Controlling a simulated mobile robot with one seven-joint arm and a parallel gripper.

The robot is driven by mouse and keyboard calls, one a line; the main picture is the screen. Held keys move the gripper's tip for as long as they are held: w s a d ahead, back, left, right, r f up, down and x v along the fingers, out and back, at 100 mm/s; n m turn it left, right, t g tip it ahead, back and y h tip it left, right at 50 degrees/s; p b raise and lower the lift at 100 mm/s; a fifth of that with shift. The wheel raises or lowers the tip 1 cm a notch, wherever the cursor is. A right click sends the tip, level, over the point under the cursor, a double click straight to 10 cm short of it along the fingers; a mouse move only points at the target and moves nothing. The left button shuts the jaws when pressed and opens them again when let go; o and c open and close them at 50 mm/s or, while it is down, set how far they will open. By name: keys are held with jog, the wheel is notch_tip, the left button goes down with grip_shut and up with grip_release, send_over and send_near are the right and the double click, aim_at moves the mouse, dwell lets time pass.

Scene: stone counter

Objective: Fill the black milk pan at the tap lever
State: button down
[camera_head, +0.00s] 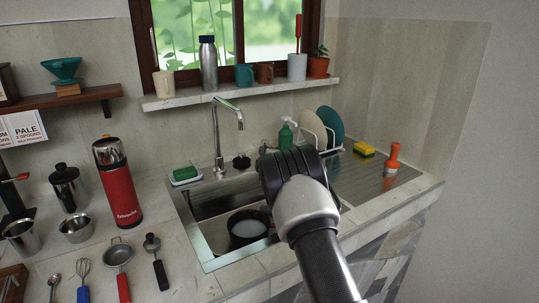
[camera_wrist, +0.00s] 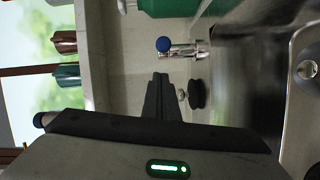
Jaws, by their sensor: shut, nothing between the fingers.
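The black milk pan (camera_head: 247,228) sits in the sink basin beneath the spout side of the tap. Its inside looks grey; I cannot tell whether it holds water. The chrome tap (camera_head: 217,135) stands behind the basin, and its curved spout points right. In the wrist view the chrome tap fitting (camera_wrist: 187,50) has a round blue end. I cannot clearly make out the lever. My gripper (camera_wrist: 160,80) is shut and empty, to the right of the tap. In the head view its fingertips are hidden behind my wrist.
A black knob (camera_wrist: 197,93) stands close to my fingertips. A soap bottle (camera_head: 286,134) and a plate rack (camera_head: 322,133) stand behind my arm. A red flask (camera_head: 118,185) stands left of the sink.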

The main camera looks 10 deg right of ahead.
jog(key=shift+w+d+f, duration=0.1)
jog(key=shift+w+d, duration=0.05)
jog(key=shift+d, duration=0.5)
jog(key=shift+w+d+f, duration=0.1)
jog(key=shift+w+d, duration=0.05)
jog(key=shift+d, duration=0.45)
